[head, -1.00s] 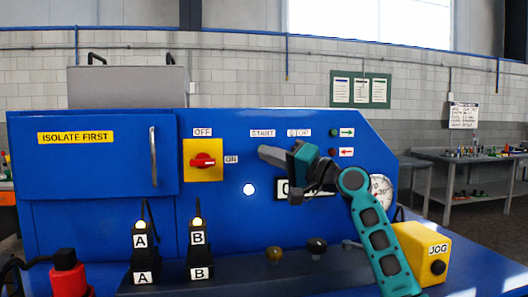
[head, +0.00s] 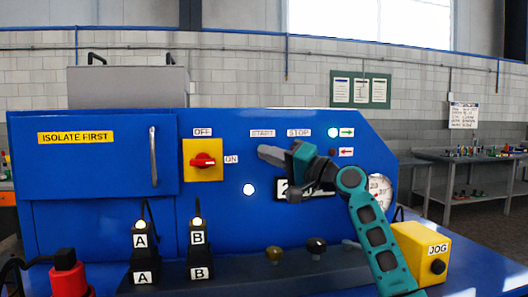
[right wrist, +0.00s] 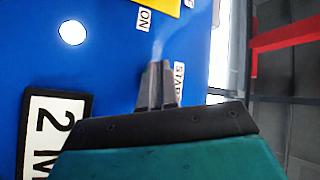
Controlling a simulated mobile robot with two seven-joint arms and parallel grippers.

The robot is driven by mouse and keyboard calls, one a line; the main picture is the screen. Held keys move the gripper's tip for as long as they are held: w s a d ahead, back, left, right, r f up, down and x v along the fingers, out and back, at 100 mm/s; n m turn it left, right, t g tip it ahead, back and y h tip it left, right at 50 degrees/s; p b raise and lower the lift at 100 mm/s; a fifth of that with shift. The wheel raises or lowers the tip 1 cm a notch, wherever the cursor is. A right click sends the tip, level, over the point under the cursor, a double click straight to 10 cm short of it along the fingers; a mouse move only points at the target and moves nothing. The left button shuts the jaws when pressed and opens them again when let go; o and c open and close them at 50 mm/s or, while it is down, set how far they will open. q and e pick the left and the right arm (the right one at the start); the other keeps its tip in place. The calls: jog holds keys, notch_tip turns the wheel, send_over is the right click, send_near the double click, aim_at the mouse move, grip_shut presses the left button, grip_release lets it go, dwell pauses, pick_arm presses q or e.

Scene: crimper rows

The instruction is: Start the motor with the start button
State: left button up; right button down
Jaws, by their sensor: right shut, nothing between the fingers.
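My right gripper (head: 265,152) is shut and empty, its fingertips at the blue panel just below the START label (head: 262,133). The start button itself is hidden behind the fingers, so I cannot tell whether they touch it. In the right wrist view the closed fingers (right wrist: 158,68) point at the panel beside the START label (right wrist: 179,80). The STOP label (head: 298,132) is right of START. The lamp by the green arrow (head: 333,132) is lit bright; the lamp by the red arrow (head: 332,152) is dark. My left gripper is out of view.
A red rotary switch (head: 203,160) on a yellow plate has its handle level, toward ON. A white lamp (head: 249,189) glows below it.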

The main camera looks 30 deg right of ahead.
dwell(0.4)
jog(key=shift+s+a, duration=0.2)
jog(key=shift+s, duration=0.65)
jog(key=s, duration=0.2)
jog(key=s+a+p, duration=0.1)
jog(key=s, duration=0.2)
jog(key=shift+a, duration=0.1)
dwell(0.7)
